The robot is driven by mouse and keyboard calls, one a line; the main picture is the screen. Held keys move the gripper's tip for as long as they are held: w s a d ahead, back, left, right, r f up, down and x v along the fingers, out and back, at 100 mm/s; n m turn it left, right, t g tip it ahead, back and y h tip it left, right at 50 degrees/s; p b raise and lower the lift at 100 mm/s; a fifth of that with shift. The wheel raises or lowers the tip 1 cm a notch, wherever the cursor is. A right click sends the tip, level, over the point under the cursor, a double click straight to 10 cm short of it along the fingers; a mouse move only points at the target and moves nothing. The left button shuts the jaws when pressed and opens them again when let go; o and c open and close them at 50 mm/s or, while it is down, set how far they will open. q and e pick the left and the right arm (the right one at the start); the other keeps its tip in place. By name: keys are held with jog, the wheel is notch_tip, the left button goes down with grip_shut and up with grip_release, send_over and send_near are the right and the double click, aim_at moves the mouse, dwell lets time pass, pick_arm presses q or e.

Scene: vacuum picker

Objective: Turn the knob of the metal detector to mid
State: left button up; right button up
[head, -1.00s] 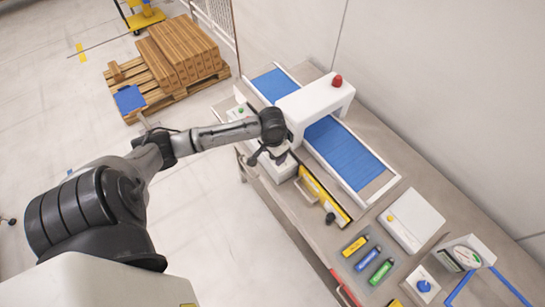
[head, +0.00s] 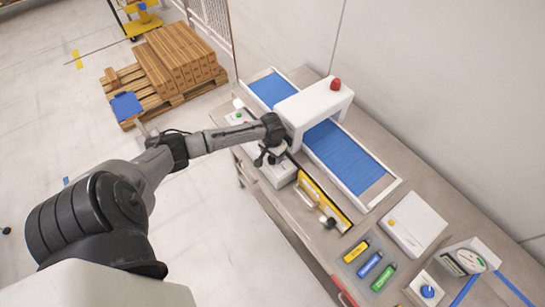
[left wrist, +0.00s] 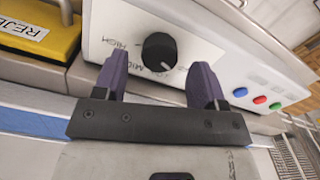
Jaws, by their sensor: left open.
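The black round knob (left wrist: 160,51) sits on a white control panel (left wrist: 215,62) in the left wrist view. A small light mark shows at its lower right edge. Printed labels beside it include HIGH and MID; the mark does not appear to point at MID. In the head view, the white control box (head: 283,178) is beside the conveyor, near the white detector arch (head: 312,104). My left gripper (left wrist: 158,82) is open, its two purple fingers apart, one to each side below the knob and not around it. It also shows in the head view (head: 267,158), hiding the knob there.
A blue conveyor (head: 345,157) runs under the arch, with a red lamp (head: 335,84) on top. Green, red and blue buttons (left wrist: 259,100) are right of the knob. A yellow REJECT-type bin (left wrist: 38,32) is to its left. Bottles (head: 369,264) lie at the front right.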

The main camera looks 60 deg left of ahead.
pick_arm(q)
jog(key=shift+f, duration=1.1)
jog(key=shift+c, duration=0.4)
jog(key=c, duration=0.9)
jog(key=shift+o, duration=0.2)
